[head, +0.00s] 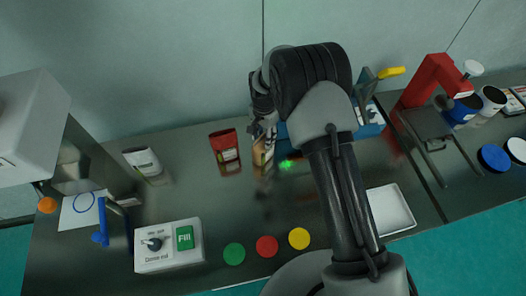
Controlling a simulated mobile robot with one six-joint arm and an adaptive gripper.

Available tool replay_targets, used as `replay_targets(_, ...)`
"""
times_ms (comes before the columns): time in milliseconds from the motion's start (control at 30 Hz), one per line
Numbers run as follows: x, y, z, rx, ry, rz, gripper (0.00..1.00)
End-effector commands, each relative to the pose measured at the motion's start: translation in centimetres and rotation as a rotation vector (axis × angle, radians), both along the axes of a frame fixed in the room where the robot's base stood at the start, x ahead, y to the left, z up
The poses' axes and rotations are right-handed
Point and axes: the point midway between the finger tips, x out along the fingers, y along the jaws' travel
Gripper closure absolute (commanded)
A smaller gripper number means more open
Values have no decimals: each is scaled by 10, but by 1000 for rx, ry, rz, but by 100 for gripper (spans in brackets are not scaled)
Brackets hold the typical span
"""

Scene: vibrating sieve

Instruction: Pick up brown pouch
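A brown or tan pouch (261,156) stands on the dark metal table near the back, in the middle of the head view. My gripper (264,132) is right at its top, pointing down, and hides part of it. The fingers are small and dark here, so I cannot tell whether they are open or closed on the pouch. My arm covers the area to the right of the pouch.
A red pouch (225,146) stands close to the left, and a white pouch (143,162) farther left. A blue device (371,121) is behind my arm. A control box (169,246) and green, red and yellow discs (267,246) lie in front. A white tray (389,210) is right.

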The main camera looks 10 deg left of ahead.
Motion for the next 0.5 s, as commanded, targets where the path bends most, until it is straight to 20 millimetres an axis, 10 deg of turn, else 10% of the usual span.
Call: replay_targets(500, 0, 0, 0, 0, 0, 0, 95)
